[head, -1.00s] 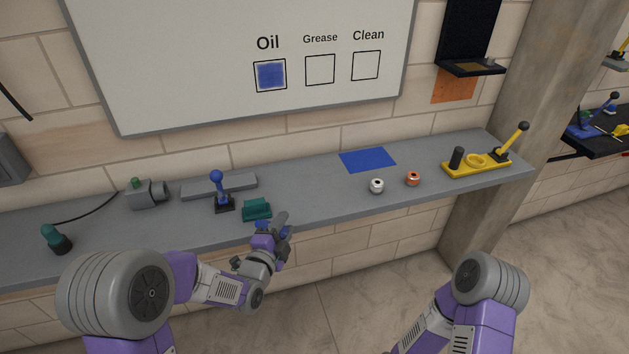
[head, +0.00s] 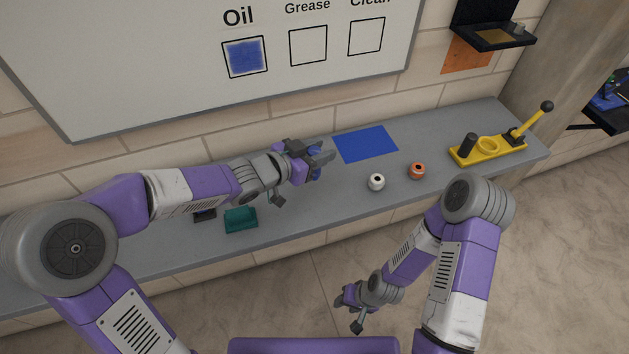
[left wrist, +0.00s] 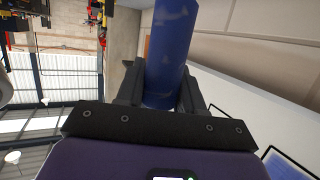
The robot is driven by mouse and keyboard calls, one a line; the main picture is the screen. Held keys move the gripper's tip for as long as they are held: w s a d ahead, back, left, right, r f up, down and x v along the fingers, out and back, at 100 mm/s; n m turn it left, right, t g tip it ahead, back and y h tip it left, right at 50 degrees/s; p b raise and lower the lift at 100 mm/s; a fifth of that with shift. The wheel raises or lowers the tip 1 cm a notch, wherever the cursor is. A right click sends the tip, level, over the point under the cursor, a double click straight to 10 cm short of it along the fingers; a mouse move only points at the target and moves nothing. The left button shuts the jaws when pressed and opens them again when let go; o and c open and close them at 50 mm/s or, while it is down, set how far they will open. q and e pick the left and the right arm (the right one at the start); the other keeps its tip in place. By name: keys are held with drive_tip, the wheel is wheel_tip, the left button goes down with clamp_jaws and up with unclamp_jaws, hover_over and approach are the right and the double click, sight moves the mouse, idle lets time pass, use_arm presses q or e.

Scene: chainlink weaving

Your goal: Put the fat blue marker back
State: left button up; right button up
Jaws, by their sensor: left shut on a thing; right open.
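My left gripper (head: 322,158) is shut on the fat blue marker (left wrist: 172,45), a thick blue cylinder that fills the top middle of the left wrist view between the fingers. In the head view the gripper is over the shelf, just left of the flat blue patch (head: 366,144), and mostly hides the marker. My right gripper (head: 346,302) is open and empty, low in front of the shelf. The whiteboard (head: 150,70) has a box under Oil (head: 244,57) filled blue; the Grease and Clean boxes are empty.
A white ring-like part (head: 376,182) and an orange one (head: 417,171) sit on the grey shelf (head: 300,215). A yellow fixture with a lever (head: 488,148) stands at the right end. A teal block (head: 240,219) is below my left forearm, which hides much of the shelf's left part.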

use_arm(q)
drive_tip(key=f+b, duration=0.2)
drive_tip(key=f, duration=0.2)
drive_tip(key=shift+s+f, duration=0.2)
drive_tip(key=shift+f+b, duration=1.1)
drive_tip(key=shift+f, duration=1.45)
drive_tip(key=shift+f, duration=0.1)
drive_tip(key=shift+f, duration=0.15)
drive_tip(key=o, duration=1)
drive_tip(key=shift+r, duration=0.2)
